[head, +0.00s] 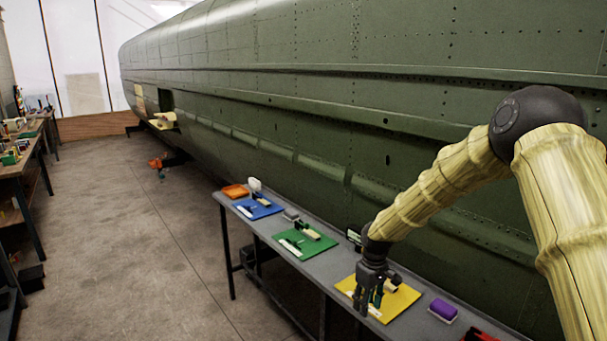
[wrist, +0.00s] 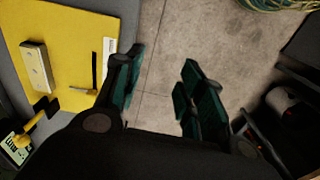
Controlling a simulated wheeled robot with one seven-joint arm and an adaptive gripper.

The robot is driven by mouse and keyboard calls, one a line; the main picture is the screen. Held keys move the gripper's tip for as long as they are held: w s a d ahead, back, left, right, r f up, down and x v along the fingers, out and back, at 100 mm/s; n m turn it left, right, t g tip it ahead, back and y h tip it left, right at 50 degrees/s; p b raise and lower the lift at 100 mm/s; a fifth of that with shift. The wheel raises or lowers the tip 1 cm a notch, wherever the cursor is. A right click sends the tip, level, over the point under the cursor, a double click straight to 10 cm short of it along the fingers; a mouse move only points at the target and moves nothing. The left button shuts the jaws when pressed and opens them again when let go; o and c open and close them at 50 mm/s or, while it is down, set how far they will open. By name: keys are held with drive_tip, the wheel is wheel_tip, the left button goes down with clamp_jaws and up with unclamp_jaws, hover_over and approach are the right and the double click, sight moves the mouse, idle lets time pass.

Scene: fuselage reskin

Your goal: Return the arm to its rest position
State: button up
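My gripper (head: 367,294) hangs pointing down over the front edge of the yellow mat on the grey bench in the head view. My arm, in a tan ribbed sleeve, reaches in from the right. In the wrist view my gripper (wrist: 160,90) has its two dark green fingers well apart. Only bare concrete floor shows between them, so it is open and empty. The yellow mat (wrist: 70,20) lies to the left of the fingers there, with a pale block (wrist: 37,66) and a small hooked tool (wrist: 90,85) on it.
The grey bench (head: 335,275) runs along the green fuselage (head: 300,90). It bears a green mat (head: 305,243), a blue mat (head: 258,208), an orange tray (head: 235,191) and a purple block (head: 442,311). The floor (head: 120,240) left of the bench is mostly clear. Workbenches (head: 25,165) stand far left.

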drive_tip(key=s+a+f+m+y+b, duration=0.2)
drive_tip(key=s+a+f+m+b, duration=0.1)
drive_tip(key=s+f, duration=2)
drive_tip(key=s+d+f+m+h+b, duration=0.1)
drive_tip(key=s+d+f+m, duration=0.1)
drive_tip(key=s, duration=1.1)
drive_tip(key=s+d+f+m+h+b, duration=0.1)
drive_tip(key=s+d+f, duration=0.4)
drive_tip(key=s, duration=0.9)
drive_tip(key=shift+s+f+m+b, duration=0.2)
drive_tip(key=shift+m+b, duration=0.1)
drive_tip(key=shift+m, duration=0.6)
